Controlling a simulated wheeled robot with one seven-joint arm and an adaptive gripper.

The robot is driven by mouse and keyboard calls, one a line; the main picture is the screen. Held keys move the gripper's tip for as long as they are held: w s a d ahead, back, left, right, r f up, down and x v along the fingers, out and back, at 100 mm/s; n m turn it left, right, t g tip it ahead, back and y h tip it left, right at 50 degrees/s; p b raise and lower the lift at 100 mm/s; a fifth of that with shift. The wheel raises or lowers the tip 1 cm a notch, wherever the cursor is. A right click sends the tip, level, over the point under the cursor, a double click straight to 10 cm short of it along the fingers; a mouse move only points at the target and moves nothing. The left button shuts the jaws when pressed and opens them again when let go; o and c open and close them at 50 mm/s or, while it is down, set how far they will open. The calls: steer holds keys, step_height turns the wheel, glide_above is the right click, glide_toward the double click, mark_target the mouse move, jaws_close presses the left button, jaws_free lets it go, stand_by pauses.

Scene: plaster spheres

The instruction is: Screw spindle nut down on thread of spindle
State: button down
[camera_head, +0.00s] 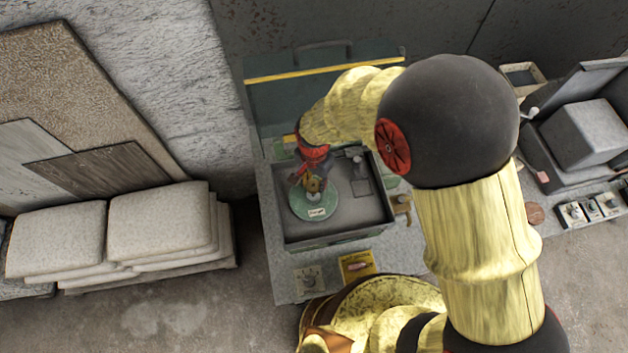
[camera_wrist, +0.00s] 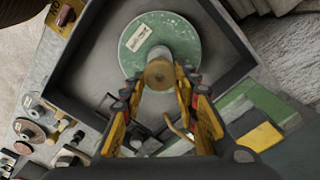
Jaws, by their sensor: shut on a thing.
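A round green base (camera_head: 301,206) with a white label sits in the dark grey tray (camera_head: 345,219). In the wrist view the green base (camera_wrist: 187,45) carries a grey upright post. A brass spindle nut (camera_wrist: 159,74) shows round end-on at the near end of this post, and the nut (camera_head: 315,185) is also visible in the head view. My gripper (camera_wrist: 160,80) is shut on the nut, one yellow finger on each side. In the head view my gripper (camera_head: 308,178) stands above the base. The thread is hidden, so I cannot tell how far the nut sits on it.
A curved tan part (camera_wrist: 180,131) and small dark pieces lie near my fingers. A grey case (camera_head: 585,135) stands at the right, and stacked pale slabs (camera_head: 160,225) lie at the left.

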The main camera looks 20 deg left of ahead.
steer(key=shift+f+b, duration=1.6)
steer(key=shift+f, duration=0.65)
